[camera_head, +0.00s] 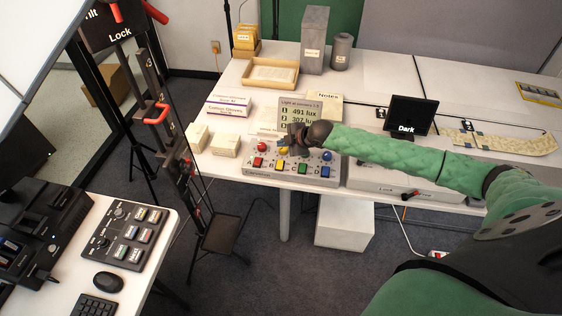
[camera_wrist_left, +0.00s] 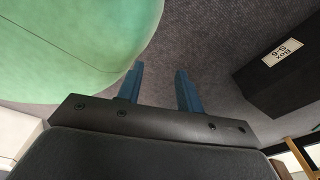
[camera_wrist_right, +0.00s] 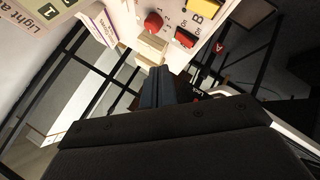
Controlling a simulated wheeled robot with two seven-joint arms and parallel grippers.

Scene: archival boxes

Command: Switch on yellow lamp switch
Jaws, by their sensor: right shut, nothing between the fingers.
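A light control box (camera_head: 246,170) on the table carries a row of colored rocker switches, with dome lamps behind them. The yellow switch (camera_head: 281,166) sits between the red switch (camera_head: 258,162) and the green switch (camera_head: 303,169). Part of the yellow lamp (camera_head: 283,151) shows behind the yellow switch. My right gripper (camera_head: 287,141) is shut and empty above the back of the box; contact cannot be told. In the right wrist view its fingers (camera_wrist_right: 158,84) are together, with the yellow switch (camera_wrist_right: 206,5) at the top edge. My left gripper (camera_wrist_left: 158,82) is open and empty.
A display (camera_head: 300,112) reading lux values stands behind the box. Small cream boxes (camera_head: 226,144) lie to its left, and a dark screen (camera_head: 410,114) stands to its right. A desk with another control panel (camera_head: 127,235) is at the lower left.

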